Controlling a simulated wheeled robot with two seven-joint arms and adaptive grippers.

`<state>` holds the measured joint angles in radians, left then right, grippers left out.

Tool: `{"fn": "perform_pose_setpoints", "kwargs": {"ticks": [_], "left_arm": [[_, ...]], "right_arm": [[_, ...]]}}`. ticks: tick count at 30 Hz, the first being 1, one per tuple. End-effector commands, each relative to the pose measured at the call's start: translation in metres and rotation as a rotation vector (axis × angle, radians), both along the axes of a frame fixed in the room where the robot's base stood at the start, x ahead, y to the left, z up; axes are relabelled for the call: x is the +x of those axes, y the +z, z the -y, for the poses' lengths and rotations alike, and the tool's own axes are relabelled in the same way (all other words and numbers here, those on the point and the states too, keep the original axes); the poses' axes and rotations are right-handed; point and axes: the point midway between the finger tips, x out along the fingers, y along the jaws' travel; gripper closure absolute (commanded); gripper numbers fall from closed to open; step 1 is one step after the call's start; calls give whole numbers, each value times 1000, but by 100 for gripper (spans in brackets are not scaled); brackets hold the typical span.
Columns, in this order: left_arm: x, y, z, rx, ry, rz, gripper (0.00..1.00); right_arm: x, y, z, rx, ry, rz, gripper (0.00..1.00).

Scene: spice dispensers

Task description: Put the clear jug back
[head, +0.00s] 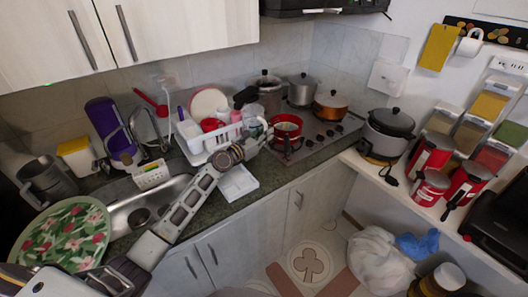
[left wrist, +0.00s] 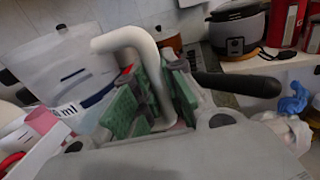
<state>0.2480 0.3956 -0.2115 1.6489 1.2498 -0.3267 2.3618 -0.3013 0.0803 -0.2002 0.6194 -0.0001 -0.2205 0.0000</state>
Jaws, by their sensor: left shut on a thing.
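The clear jug (head: 254,126) is above the counter's front part, just right of the white dish rack (head: 203,150). In the left wrist view the jug's clear body (left wrist: 58,78), with dark markings, fills the left side. Its pale curved handle (left wrist: 128,38) passes between green finger pads. My left gripper (head: 243,146) is shut on that handle; it also shows in the left wrist view (left wrist: 152,98). The jug's base is largely hidden, so I cannot tell whether it touches anything. My right gripper is not in view.
A red pot (head: 287,128) and other pots stand on the hob (head: 316,135) right of the jug. A white tray (head: 238,183) lies at the counter edge below my gripper. The sink (head: 150,203) is left. A rice cooker (head: 389,132) stands on the right shelf.

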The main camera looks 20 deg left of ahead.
Motion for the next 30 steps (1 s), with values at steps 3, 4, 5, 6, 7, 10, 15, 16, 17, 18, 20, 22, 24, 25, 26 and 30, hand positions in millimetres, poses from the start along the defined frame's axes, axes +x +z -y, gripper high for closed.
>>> {"fn": "perform_pose_setpoints", "kwargs": {"ticks": [3, 4, 5, 6, 7, 10, 15, 16, 17, 18, 20, 22, 24, 25, 26, 30], "left_arm": [[0, -15, -1, 2, 1, 3, 100], [0, -18, -1, 3, 1, 4, 100], [0, -21, -1, 3, 1, 4, 100], [0, -25, -1, 3, 1, 4, 100], [0, -26, 0, 1, 1, 4, 100], [0, -30, 0, 1, 0, 5, 100], [0, -32, 0, 2, 1, 5, 100], [1, -32, 0, 2, 1, 5, 100], [1, -32, 0, 2, 1, 5, 100], [0, -32, 0, 2, 1, 5, 100], [0, -31, 0, 1, 1, 5, 100], [0, -32, 0, 1, 1, 5, 100], [0, -32, 0, 1, 1, 5, 100], [0, -33, 0, 1, 1, 5, 100], [0, -34, 0, 1, 1, 5, 100], [0, -42, -1, 0, 1, 4, 100]], "right_arm": [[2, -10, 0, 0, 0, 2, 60], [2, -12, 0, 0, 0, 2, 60], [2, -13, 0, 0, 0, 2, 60], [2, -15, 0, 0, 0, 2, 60], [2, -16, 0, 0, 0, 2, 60], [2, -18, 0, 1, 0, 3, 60], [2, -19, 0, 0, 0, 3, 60], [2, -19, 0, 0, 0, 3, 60], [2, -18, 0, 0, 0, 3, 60], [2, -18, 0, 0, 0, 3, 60], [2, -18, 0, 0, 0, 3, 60], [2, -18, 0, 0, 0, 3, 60], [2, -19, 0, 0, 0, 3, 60], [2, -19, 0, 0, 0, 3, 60], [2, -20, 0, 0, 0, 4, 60], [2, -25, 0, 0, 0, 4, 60]]}}
